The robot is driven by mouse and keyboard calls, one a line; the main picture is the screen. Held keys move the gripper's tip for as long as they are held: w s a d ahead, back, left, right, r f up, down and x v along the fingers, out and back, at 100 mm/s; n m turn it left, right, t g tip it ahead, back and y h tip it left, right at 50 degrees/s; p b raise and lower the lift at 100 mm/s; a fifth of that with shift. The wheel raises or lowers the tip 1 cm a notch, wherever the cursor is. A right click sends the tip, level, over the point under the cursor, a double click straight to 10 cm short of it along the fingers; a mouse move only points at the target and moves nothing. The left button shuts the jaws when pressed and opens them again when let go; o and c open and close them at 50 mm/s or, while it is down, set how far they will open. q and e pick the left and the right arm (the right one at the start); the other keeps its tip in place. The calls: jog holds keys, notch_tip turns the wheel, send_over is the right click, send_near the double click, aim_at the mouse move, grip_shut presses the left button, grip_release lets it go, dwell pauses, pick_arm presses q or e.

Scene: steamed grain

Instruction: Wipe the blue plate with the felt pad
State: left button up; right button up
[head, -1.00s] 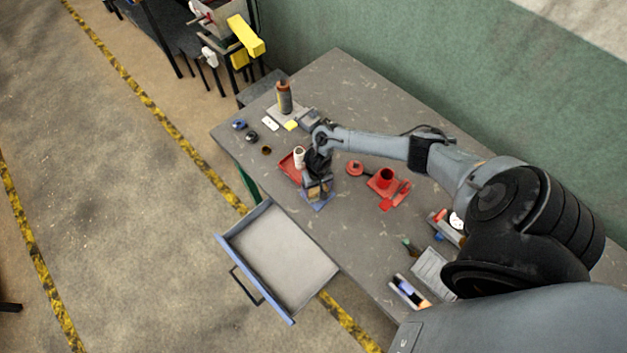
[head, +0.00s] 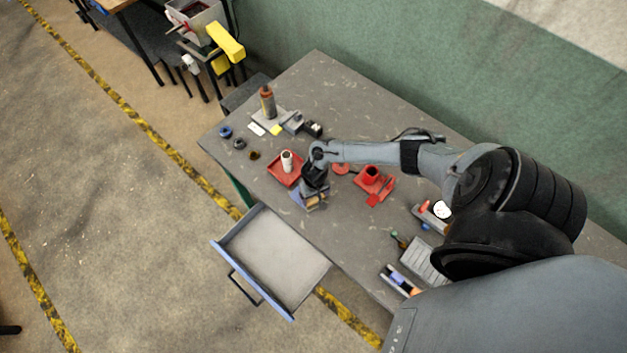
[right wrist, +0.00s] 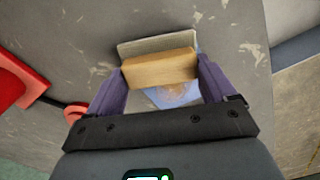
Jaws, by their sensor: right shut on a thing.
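The felt pad is a wooden block (right wrist: 160,68) with a grey felt layer showing beyond it. My right gripper (right wrist: 160,82) is shut on the block, with a purple finger at each end. In the head view my right gripper (head: 314,198) is low over the table near its front edge. The blue plate (right wrist: 172,96) shows under the pad in the right wrist view, with a brownish smudge on it. In the head view the plate (head: 297,198) shows left of the gripper, and the rest is hidden. I cannot tell if the pad touches it. My left gripper is not in view.
A red tray (head: 272,170) with a white cylinder stands just left of the gripper. A red holder (head: 379,187) is to the right. An open drawer (head: 222,254) juts out in front of the table. Tools and boxes lie nearer my arm.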

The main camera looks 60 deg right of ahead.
jog(key=shift+w+d+f+b, duration=0.15)
jog(key=shift+w+d+b, duration=0.15)
jog(key=shift+w, duration=0.45)
jog(key=shift+w+d+f+b, duration=0.15)
jog(key=shift+w+b, duration=0.2)
jog(key=shift+w, duration=0.4)
jog(key=shift+w+d+b, duration=0.2)
jog(key=shift+w+b, duration=0.2)
jog(key=shift+w, duration=0.35)
jog(key=shift+w+d+b, duration=0.2)
jog(key=shift+w+b, duration=0.25)
jog(key=shift+w, duration=0.65)
jog(key=shift+w+d+r, duration=0.1)
jog(key=shift+w, duration=0.15)
